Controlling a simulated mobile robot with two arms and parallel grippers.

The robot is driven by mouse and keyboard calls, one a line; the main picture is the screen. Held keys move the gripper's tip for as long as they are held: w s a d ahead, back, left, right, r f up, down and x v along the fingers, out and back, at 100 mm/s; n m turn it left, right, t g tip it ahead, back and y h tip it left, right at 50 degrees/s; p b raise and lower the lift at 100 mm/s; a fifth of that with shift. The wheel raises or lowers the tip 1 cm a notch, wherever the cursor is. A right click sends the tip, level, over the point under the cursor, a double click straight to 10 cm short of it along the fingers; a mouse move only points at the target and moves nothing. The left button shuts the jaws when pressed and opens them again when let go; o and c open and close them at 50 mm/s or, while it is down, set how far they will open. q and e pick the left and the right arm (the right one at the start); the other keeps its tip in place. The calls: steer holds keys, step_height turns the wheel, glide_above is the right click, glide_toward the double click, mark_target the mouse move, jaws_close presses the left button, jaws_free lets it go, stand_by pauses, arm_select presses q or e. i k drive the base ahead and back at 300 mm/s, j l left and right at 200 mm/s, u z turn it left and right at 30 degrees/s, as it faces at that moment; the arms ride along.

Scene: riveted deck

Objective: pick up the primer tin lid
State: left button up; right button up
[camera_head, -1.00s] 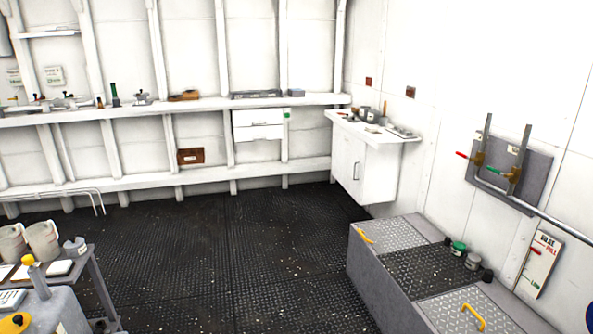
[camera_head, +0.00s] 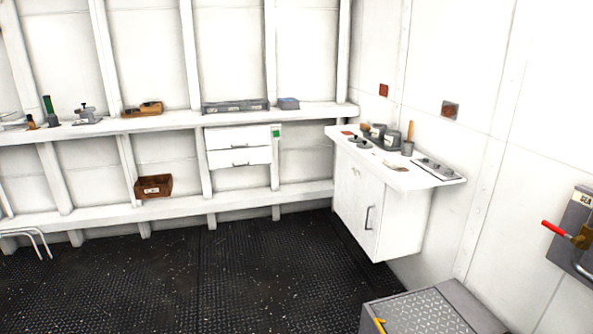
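Several small tins and cups stand on the top of the white cabinet (camera_head: 418,178) in the right corner. Among them are a dark grey tin (camera_head: 391,139), a cup (camera_head: 407,149) with an orange-handled brush, and a low dark piece (camera_head: 359,142) near the front edge. A small pale flat piece (camera_head: 395,165) lies nearer on the same top. Which of these is the primer tin lid is too small to tell. Neither of my grippers is in view.
A long white shelf (camera_head: 180,122) along the back wall carries tools and boxes. A grey metal box (camera_head: 421,312) with a tread-plate top stands at the lower right. The dark deck (camera_head: 210,275) before the cabinet is clear. A red-handled lever (camera_head: 557,229) is on the right wall.

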mark_target(355, 139)
steer(key=i+j, duration=0.15)
steer(key=i, duration=0.45)
steer(key=i+j, duration=0.1)
steer(key=i, duration=0.5)
steer(key=i+j+z, duration=0.15)
steer(key=i+z, duration=0.2)
steer(key=i+j+z, duration=0.75)
steer(key=i+l, duration=0.05)
steer(key=i, duration=0.05)
